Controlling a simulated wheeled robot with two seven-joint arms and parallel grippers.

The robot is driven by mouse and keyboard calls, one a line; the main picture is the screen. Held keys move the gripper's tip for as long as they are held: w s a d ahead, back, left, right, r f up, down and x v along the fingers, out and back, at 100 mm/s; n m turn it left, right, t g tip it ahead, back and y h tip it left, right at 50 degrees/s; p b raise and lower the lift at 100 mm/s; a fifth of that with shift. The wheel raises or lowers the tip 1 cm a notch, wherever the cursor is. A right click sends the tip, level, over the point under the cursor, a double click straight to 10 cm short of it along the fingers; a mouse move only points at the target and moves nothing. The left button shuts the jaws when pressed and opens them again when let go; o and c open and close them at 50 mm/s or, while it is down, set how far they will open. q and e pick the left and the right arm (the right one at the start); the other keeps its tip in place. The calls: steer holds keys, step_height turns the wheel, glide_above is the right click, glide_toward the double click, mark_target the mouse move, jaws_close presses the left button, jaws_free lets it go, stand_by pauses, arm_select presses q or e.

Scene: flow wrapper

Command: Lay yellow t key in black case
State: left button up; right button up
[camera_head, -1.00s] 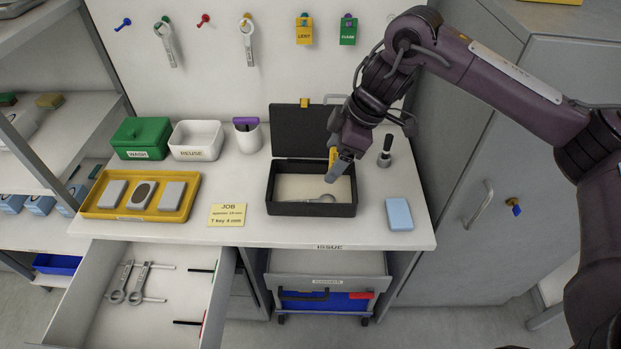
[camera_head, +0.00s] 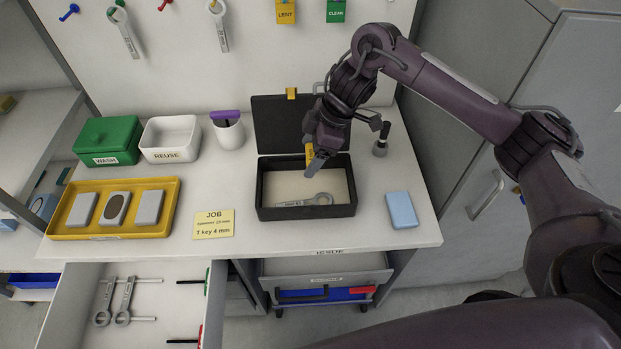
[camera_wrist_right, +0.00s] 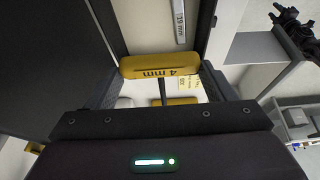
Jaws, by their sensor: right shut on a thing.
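The black case (camera_head: 306,213) stands open on the white worktop, its lid (camera_head: 282,125) raised at the back. A grey spanner (camera_head: 304,201) lies inside on the pale lining. My right gripper (camera_head: 315,164) is over the case, its fingers pointing down. It is shut on the yellow T key (camera_head: 309,153), which is mostly hidden by the fingers in the head view. In the right wrist view the key's yellow handle (camera_wrist_right: 160,66), marked 4 mm, sits between the fingers with a dark shaft from its middle. My left gripper is not in view.
Left of the case are a note card (camera_head: 213,224), a yellow tray (camera_head: 106,232) of grey blocks, a green WASH box (camera_head: 107,141), a white REUSE bin (camera_head: 170,140) and a cup (camera_head: 228,133). A blue block (camera_head: 401,210) and dark-handled tool (camera_head: 381,142) stand right. An open drawer is below.

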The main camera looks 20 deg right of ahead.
glide_above(311, 192)
step_height(311, 192, down, 5)
step_height(311, 192, down, 4)
steer(key=shift+r+p, duration=0.2)
steer(key=shift+p, duration=0.35)
steer(key=shift+f, duration=0.35)
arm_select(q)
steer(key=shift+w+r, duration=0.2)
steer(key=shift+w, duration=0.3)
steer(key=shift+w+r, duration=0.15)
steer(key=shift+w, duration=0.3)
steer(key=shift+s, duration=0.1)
arm_select(e)
steer(key=shift+f, duration=0.1)
steer(key=shift+f, duration=0.55)
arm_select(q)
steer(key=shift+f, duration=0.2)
arm_select(e)
steer(key=o, duration=1)
